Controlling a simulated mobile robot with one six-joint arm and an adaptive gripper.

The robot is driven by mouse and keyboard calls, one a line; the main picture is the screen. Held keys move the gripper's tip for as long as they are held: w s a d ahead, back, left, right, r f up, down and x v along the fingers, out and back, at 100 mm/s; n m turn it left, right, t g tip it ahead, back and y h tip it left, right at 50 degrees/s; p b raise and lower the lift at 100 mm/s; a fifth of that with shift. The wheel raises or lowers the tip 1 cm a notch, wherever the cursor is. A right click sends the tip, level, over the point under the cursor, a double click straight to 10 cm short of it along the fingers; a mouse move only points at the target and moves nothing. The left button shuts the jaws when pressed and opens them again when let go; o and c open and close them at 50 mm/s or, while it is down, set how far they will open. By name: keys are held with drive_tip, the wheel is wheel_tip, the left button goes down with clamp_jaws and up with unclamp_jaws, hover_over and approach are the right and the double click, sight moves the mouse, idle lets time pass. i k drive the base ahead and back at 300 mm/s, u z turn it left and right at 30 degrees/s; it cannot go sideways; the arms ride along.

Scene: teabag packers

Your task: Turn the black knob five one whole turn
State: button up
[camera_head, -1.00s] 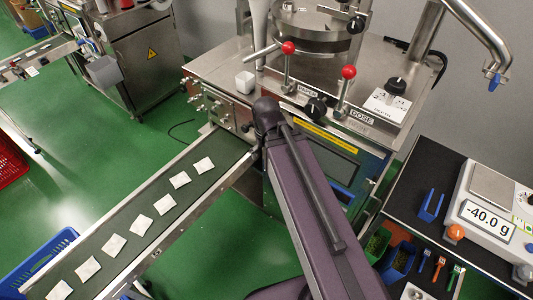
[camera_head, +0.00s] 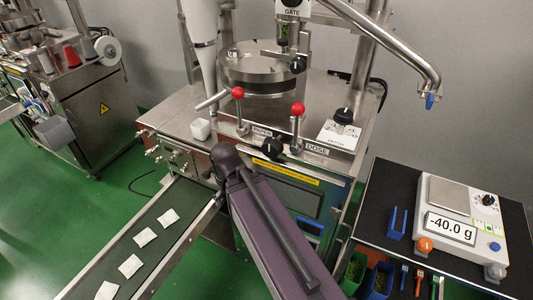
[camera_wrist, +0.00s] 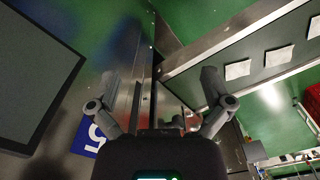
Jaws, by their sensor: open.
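Black knobs show in the head view: one on the front edge of the steel machine (camera_head: 271,148), and one on a white marked plate (camera_head: 338,136) on its top, the plate knob (camera_head: 343,115). I read no five on either, so I cannot tell which is knob five. A blue plate with a white 5 (camera_wrist: 88,138) shows at the lower left in the wrist view. My gripper (camera_wrist: 163,92) is open, its two fingers wide apart with no knob seen between them. In the head view my purple arm covers part of the machine front, and the gripper is hidden.
Two levers with red balls (camera_head: 298,109) stand beside the front knob. A conveyor (camera_head: 188,196) with teabags (camera_head: 169,217) runs to the lower left. A black bench (camera_head: 375,215) with a scale (camera_head: 463,195) is at the right. A dark screen (camera_wrist: 38,80) fills the wrist view's left.

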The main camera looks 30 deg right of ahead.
sight(272, 147)
drive_tip(key=u, duration=0.85)
drive_tip(key=k, duration=1.1)
drive_tip(key=z, duration=0.85)
